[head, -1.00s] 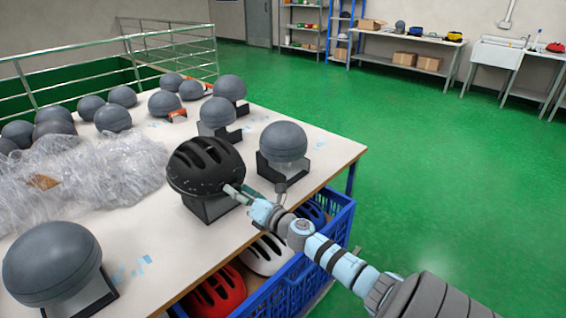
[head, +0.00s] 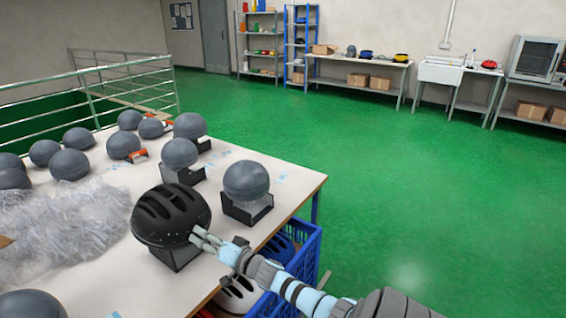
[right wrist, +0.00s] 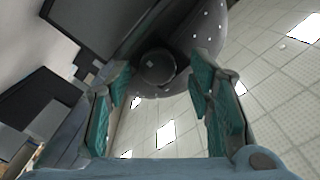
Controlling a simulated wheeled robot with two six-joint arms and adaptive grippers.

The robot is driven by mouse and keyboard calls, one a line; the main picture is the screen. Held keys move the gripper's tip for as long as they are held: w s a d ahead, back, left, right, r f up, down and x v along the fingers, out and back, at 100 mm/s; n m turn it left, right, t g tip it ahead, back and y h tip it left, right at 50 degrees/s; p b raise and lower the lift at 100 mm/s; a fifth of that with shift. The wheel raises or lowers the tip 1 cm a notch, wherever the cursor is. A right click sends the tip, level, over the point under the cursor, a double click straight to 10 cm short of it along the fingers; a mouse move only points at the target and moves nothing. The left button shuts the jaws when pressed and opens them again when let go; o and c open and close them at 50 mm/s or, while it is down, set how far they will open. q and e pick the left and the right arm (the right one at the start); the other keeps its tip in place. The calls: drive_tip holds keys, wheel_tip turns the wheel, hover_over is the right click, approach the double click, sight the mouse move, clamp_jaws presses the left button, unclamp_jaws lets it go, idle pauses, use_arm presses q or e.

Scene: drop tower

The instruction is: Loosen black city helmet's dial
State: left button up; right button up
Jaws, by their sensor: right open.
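The black city helmet (head: 172,212) sits on a headform stand on the white table. My right gripper (head: 204,238) is at the helmet's lower right edge in the head view. In the right wrist view, the dial (right wrist: 157,68) is a dark round knob at the helmet's rim, between and beyond the two teal fingers of the open gripper (right wrist: 163,98). I cannot tell whether either finger touches it. My left gripper is out of view.
Grey headforms, one on a stand (head: 247,180) right behind the helmet, stand on the table (head: 120,290). Clear plastic wrap (head: 65,225) lies at left. A blue crate (head: 303,258) with helmets is below the table's right edge. The green floor is free to the right.

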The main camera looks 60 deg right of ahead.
drive_tip(key=s+m+p, duration=0.1)
drive_tip(key=s+p, duration=0.4)
drive_tip(key=s, duration=0.9)
drive_tip(key=s+a+f+n+g+h+b, duration=0.1)
drive_tip(key=s+f+g, duration=0.3)
drive_tip(key=f, duration=1)
drive_tip(key=s+a+f+n+g+b, duration=0.1)
drive_tip(key=s+f+n+g+b, duration=0.2)
drive_tip(key=s+f, duration=0.6)
drive_tip(key=shift+f+g+h, duration=0.4)
drive_tip(key=shift+f+g, duration=0.2)
drive_tip(key=shift+f, duration=2)
drive_tip(key=shift+s+a, duration=0.1)
